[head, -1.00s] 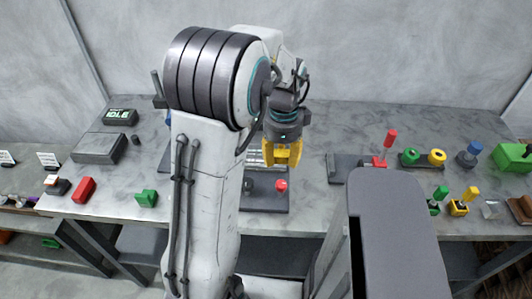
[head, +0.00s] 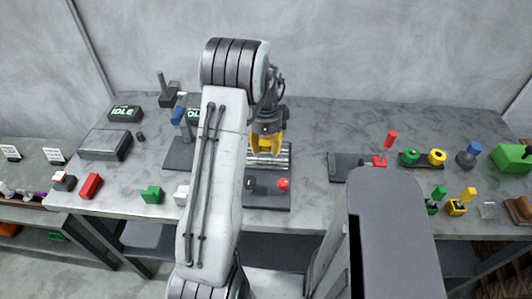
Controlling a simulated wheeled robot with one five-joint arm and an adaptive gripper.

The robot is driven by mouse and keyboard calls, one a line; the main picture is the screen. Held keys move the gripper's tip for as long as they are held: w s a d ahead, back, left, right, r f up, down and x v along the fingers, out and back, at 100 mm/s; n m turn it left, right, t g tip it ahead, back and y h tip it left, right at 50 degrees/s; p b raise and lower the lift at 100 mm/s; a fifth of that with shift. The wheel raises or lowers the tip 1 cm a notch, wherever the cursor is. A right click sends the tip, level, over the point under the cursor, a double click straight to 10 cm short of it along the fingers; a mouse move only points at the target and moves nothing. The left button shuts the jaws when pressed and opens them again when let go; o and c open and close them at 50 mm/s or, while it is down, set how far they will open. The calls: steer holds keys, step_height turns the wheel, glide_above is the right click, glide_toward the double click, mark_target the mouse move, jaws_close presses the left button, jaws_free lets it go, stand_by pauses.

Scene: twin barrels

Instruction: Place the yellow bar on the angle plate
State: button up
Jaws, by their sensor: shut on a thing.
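My gripper (head: 266,148) hangs over the middle of the bench and is shut, with yellow at its fingertips. The yellow bar (head: 266,143) seems to be in its grip, but I cannot clearly tell bar from fingers at this size. Just below and behind the yellow is a silver ridged block (head: 284,161), partly covered by the gripper. I cannot tell whether they touch. A dark base plate (head: 267,202) with a red knob lies in front of the block. I cannot tell for certain which fixture is the angle plate.
A dark plate with a red-handled clamp (head: 381,160) stands to the right, near green and yellow parts (head: 437,157). A blue-topped fixture (head: 179,118) stands left, partly behind my arm.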

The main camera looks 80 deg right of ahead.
mark_target(266, 152)
steer(key=shift+f+p, duration=0.3)
steer(key=shift+f, duration=1.45)
steer(key=shift+f, duration=0.1)
steer(key=o, duration=0.9)
steer(key=shift+a, duration=0.1)
step_height(266, 152, up, 12)
steer(key=shift+r+b, duration=0.1)
steer(key=shift+b, duration=0.3)
